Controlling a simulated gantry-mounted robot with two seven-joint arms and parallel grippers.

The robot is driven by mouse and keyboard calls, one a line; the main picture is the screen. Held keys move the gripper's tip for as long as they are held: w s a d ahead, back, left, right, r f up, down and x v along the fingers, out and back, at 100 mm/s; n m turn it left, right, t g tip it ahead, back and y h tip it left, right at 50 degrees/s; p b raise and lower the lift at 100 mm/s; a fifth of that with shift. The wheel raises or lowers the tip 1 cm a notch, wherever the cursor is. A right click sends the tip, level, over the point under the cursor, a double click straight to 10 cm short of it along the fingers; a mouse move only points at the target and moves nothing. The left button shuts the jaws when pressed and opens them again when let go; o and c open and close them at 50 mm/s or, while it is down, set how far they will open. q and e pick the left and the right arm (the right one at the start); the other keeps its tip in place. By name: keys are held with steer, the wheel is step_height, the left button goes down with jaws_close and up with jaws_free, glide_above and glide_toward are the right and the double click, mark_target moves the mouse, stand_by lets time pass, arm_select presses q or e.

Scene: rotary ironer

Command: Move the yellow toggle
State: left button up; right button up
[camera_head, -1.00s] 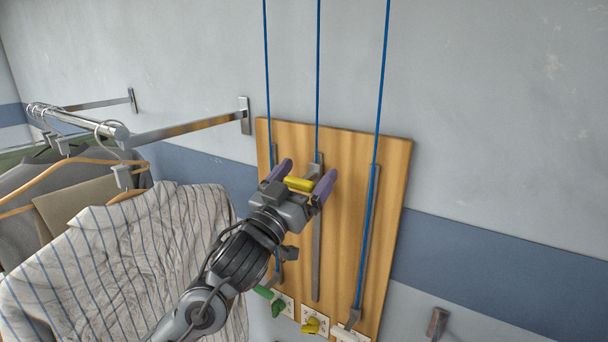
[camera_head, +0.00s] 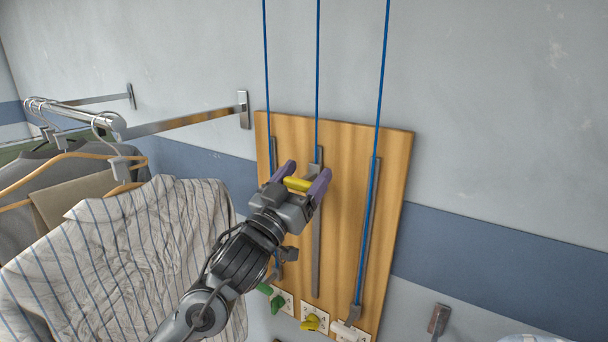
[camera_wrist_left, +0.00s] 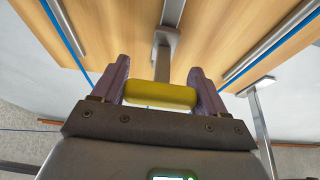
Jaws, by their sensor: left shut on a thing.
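The yellow toggle (camera_head: 297,184) is a short bar at the upper part of the middle metal track (camera_head: 316,250) on the wooden board (camera_head: 345,240). My left gripper (camera_head: 305,180) is shut on it, with one purple finger at each end. In the left wrist view the yellow toggle (camera_wrist_left: 160,95) lies crosswise between the fingers, with a grey metal slider (camera_wrist_left: 163,45) behind it. My right gripper is not in view.
Blue cords (camera_head: 318,70) run up the wall from the tracks. A clothes rail (camera_head: 75,115) with a striped shirt (camera_head: 130,255) is at the left.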

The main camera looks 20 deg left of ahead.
arm_select(q)
step_height(320, 180, down, 33)
steer(key=b, duration=1.6)
steer(key=shift+w+f, duration=0.1)
steer(key=shift+f, duration=0.2)
steer(key=o, duration=1.4)
steer(key=shift+r, duration=0.25)
steer(key=shift+b+v, duration=1.05)
steer(key=shift+v, duration=4.45)
